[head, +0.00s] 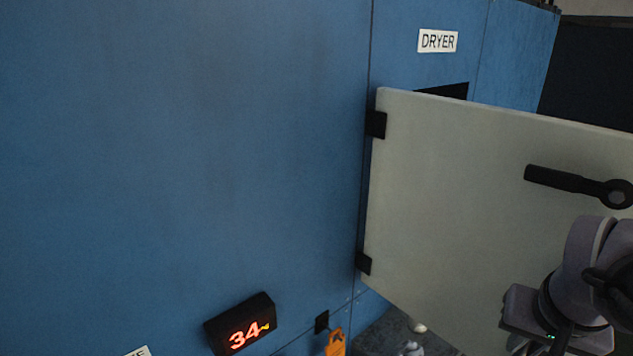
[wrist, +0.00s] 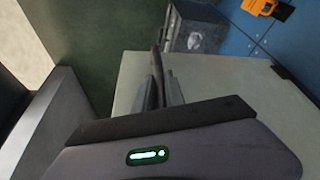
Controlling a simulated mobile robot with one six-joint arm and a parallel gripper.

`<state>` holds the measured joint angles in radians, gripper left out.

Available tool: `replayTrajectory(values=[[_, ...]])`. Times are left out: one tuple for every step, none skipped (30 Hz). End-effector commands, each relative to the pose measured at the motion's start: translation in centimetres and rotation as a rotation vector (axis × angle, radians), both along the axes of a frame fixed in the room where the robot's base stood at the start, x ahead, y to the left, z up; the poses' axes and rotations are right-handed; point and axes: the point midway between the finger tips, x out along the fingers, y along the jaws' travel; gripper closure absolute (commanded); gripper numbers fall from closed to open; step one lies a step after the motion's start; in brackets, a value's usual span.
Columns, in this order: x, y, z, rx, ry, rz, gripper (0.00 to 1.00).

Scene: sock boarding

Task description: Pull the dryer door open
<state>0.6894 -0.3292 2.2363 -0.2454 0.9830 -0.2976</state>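The dryer door (head: 470,190) is a pale grey-beige panel hinged at its left edge. It stands swung out from the blue front, with a dark opening (head: 445,91) showing above it. A black lever handle (head: 560,181) with a round ring end is on its face. The door fills the middle right of the wrist view (wrist: 235,90). There, my gripper (wrist: 159,88) has its fingers close together on either side of a dark bar, which looks like the handle. In the head view my wrist is at lower right, and the fingertips cannot be made out.
A "DRYER" label (head: 437,41) is on the blue wall (head: 180,150). A display reading 34 (head: 240,324) and an orange tag (head: 335,343) are at the bottom. Black hinges (head: 376,124) hold the door's left side. A grey box (wrist: 195,32) stands beyond the door.

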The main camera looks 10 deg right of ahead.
Motion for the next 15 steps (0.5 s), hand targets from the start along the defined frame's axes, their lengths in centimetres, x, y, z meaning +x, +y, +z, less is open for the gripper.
replayTrajectory(values=[[0.06, -0.04, 0.12, -0.002, -0.002, 0.0, 0.78], [0.05, -0.03, 0.11, -0.002, -0.002, 0.0, 0.72], [0.05, -0.03, 0.1, -0.002, -0.002, 0.0, 0.64], [0.05, -0.02, 0.09, -0.001, -0.002, 0.0, 0.64], [0.04, -0.02, 0.07, -0.001, -0.002, 0.0, 0.64], [0.04, -0.02, 0.06, -0.001, -0.002, 0.0, 0.64], [0.03, -0.01, 0.05, -0.001, -0.001, 0.0, 0.64], [0.03, -0.01, 0.04, -0.001, -0.001, 0.0, 0.64], [0.03, -0.01, 0.03, -0.001, -0.001, 0.0, 0.64], [0.02, -0.01, 0.03, -0.001, -0.001, 0.0, 0.64], [0.02, 0.0, 0.03, -0.001, -0.001, 0.0, 0.64], [0.0, 0.0, 0.09, -0.001, -0.001, 0.0, 0.64], [-0.03, 0.02, 0.21, -0.001, -0.001, 0.0, 0.64], [-0.08, 0.05, 0.45, -0.001, -0.002, 0.0, 0.64], [-0.2, 0.14, 0.91, -0.003, -0.002, 0.0, 0.64]])
